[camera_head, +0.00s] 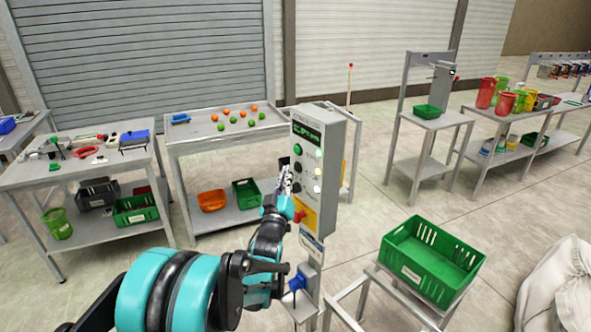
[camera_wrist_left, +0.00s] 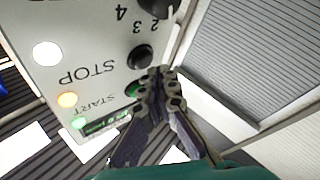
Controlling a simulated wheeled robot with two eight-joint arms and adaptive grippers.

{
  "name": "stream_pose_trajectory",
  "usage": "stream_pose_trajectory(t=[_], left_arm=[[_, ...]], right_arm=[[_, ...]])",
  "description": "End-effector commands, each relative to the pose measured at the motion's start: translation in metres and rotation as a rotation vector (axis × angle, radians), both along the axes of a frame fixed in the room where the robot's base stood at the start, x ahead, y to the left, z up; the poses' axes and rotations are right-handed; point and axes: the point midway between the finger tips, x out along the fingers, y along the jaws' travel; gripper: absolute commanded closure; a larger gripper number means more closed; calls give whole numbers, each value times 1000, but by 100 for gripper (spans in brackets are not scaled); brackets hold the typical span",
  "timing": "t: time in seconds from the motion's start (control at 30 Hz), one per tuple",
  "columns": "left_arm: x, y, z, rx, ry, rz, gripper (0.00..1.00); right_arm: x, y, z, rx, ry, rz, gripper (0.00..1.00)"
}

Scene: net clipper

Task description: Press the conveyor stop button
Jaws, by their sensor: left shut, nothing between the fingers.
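The grey control box (camera_head: 332,150) stands on a post in the middle of the head view. Its face has a green start button (camera_head: 297,150), with the black stop button (camera_head: 297,166) below it. In the left wrist view the face is upside down; the stop button (camera_wrist_left: 140,57) is beside the word STOP and the green start button (camera_wrist_left: 132,90) is partly hidden by my fingers. My left gripper (camera_head: 286,172) is shut and empty. Its fingertips (camera_wrist_left: 160,72) are close to both buttons in the wrist picture; I cannot tell whether they touch. My right gripper is not in view.
A red knob (camera_head: 299,217) on a yellow plate sits lower on the box. A green crate (camera_head: 410,277) stands on a frame at right. A table with orange and green balls (camera_head: 227,111) is behind; a cluttered bench (camera_head: 25,178) is at left. Open floor lies at right.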

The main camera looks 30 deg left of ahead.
Motion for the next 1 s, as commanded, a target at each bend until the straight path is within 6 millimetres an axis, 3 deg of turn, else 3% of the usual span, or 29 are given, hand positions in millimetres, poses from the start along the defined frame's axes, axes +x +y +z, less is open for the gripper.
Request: stream_pose_trajectory(t=[1.0], left_arm=[[10,-5,0,0,0,0,100]], right_arm=[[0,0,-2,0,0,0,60]])
